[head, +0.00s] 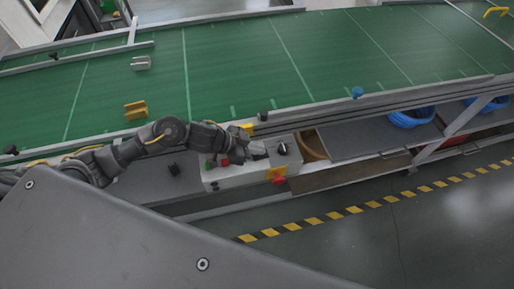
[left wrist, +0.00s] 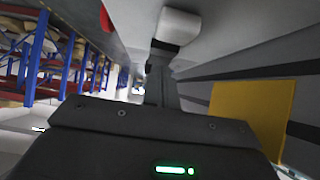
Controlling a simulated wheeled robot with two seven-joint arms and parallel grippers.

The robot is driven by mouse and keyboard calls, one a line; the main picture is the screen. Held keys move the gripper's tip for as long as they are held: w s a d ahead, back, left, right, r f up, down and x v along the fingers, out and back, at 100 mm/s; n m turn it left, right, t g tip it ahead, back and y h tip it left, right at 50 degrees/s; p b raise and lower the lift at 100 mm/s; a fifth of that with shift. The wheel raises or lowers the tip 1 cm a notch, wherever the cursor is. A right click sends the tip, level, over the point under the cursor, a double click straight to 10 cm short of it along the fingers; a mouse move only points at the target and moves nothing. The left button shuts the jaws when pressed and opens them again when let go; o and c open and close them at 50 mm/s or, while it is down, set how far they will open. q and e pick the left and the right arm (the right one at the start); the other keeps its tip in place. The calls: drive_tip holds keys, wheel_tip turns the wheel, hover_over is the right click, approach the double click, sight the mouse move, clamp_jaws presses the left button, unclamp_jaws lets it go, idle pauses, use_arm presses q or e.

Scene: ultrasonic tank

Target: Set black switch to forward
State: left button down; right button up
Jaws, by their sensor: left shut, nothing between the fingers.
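The black switch (head: 282,149) is a dark knob on the top face of a white control box (head: 232,180) below the conveyor's front edge in the head view. My left gripper (head: 260,150) is over the box, just left of the switch. It is shut with nothing in it. I cannot tell whether its tip touches the switch. The left wrist view shows the closed fingers (left wrist: 175,30) with light tips against a grey surface, and the switch cannot be made out there. My right gripper is not in view.
A red emergency button (head: 279,181) sits on the box's front; a red button (head: 225,162) is on its top, left of my gripper. A yellow plate (left wrist: 250,115) shows in the left wrist view.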

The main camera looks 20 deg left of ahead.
use_arm(q)
drive_tip(key=shift+d+f+p, duration=0.1)
drive_tip(key=shift+p, duration=0.2)
drive_tip(key=shift+w+d, duration=0.1)
drive_tip(key=shift+w, duration=0.05)
drive_tip(key=shift+w+d+r+p, duration=0.2)
drive_tip(key=shift+w+d+p, duration=0.05)
drive_tip(key=shift+d+p, duration=0.15)
drive_tip(key=shift+w+d, duration=0.1)
drive_tip(key=shift+d, duration=0.05)
idle(0.3)
